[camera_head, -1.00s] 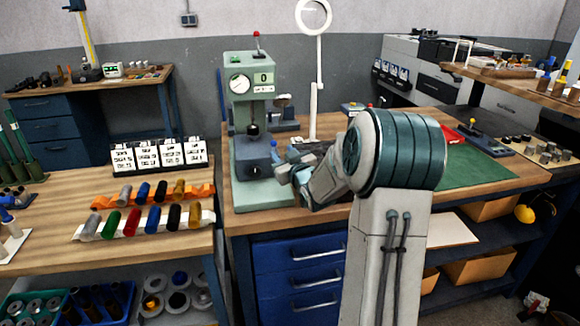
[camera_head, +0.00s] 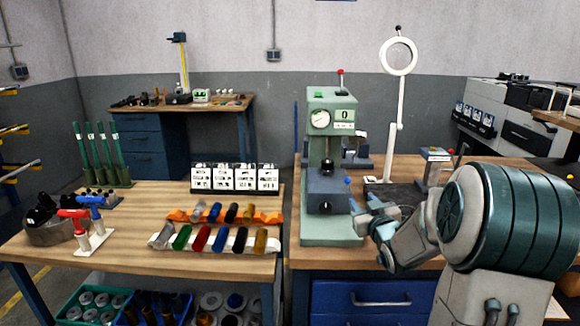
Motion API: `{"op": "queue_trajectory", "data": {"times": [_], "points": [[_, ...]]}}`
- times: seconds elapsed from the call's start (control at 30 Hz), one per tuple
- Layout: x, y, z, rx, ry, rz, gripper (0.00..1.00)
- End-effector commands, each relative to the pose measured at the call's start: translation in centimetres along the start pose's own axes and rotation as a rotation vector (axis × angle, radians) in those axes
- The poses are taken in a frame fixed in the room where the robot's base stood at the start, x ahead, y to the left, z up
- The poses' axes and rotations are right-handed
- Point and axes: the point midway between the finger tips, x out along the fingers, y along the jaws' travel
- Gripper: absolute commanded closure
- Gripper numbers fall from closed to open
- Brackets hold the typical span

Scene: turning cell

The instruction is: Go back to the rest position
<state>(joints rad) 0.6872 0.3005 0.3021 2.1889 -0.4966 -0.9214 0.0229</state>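My gripper (camera_head: 364,211) is at the end of my grey and teal arm, in the right half of the head view. It is in front of the right side of the green press (camera_head: 331,110), over the workbench (camera_head: 300,256). The fingers are small and seen at an angle, so I cannot tell whether they are open or shut. I see no object clearly held in them. I cannot tell whether the gripper touches the press base.
The left bench (camera_head: 115,245) carries coloured cylinders in an orange rack (camera_head: 180,215) and a white rack (camera_head: 215,243), with white label cards (camera_head: 235,178) behind. A white ring lamp (camera_head: 398,57) stands behind my arm. A blue drawer unit (camera_head: 370,303) is under the workbench.

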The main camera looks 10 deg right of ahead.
Motion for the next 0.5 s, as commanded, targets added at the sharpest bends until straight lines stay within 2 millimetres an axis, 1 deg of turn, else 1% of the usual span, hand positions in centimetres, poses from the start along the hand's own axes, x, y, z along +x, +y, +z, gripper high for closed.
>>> {"op": "queue_trajectory", "data": {"times": [0.13,0.27,0.37,0.47,0.5], "points": [[-0.6,-1.5,-0.2,-0.013,-0.093,0.001,0.61],[-2.5,-3.4,0.0,-0.022,-0.257,0.012,0.61],[-4.8,-5.0,0.2,-0.019,-0.393,0.023,0.61],[-7.6,-6.5,0.5,-0.006,-0.525,0.031,0.61],[-8.9,-7.1,0.7,0.001,-0.578,0.034,0.61]]}}
